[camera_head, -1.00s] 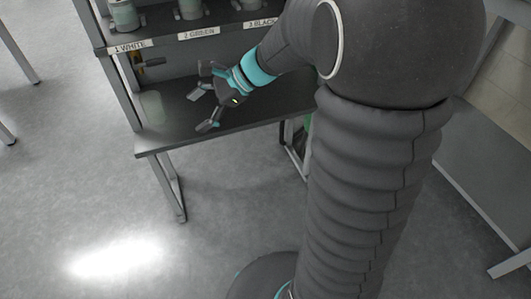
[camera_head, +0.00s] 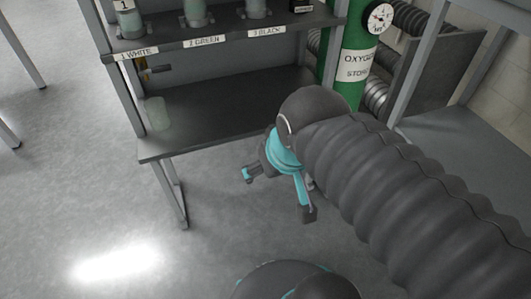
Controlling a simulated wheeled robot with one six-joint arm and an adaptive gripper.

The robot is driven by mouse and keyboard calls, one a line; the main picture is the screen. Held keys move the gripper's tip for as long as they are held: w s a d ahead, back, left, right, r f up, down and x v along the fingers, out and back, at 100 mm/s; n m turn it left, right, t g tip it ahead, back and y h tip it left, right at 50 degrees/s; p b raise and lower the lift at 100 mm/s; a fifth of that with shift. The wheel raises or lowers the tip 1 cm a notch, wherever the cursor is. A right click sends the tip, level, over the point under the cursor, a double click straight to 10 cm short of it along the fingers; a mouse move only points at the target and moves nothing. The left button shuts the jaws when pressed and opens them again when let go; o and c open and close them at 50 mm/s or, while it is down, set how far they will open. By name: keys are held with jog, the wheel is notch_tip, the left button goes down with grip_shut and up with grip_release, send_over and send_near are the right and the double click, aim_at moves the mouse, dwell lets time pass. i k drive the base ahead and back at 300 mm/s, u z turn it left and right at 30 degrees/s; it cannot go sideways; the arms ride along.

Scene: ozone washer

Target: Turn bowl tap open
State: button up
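A small tap (camera_head: 153,69) with a yellowish-brown part and a dark handle is at the back left of the bench, under the shelf. A pale, translucent bowl (camera_head: 157,113) stands on the bench below it, near the left post. My gripper (camera_head: 277,191) is in front of the bench, to the right of and well apart from the tap and bowl. Its fingers are spread and I see nothing between them. The tap is small in view, so its handle position is hard to tell.
The dark bench (camera_head: 225,112) has a clear top right of the bowl. The shelf (camera_head: 225,36) above carries several containers over labels for white, green and black. A green oxygen cylinder (camera_head: 350,50) with a gauge stands at the right. Floor in front is clear.

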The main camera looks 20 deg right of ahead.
aim_at(141, 72)
jog(key=z, duration=1.25)
jog(key=k, duration=1)
jog(key=u, duration=1.2)
jog(key=i, duration=0.5)
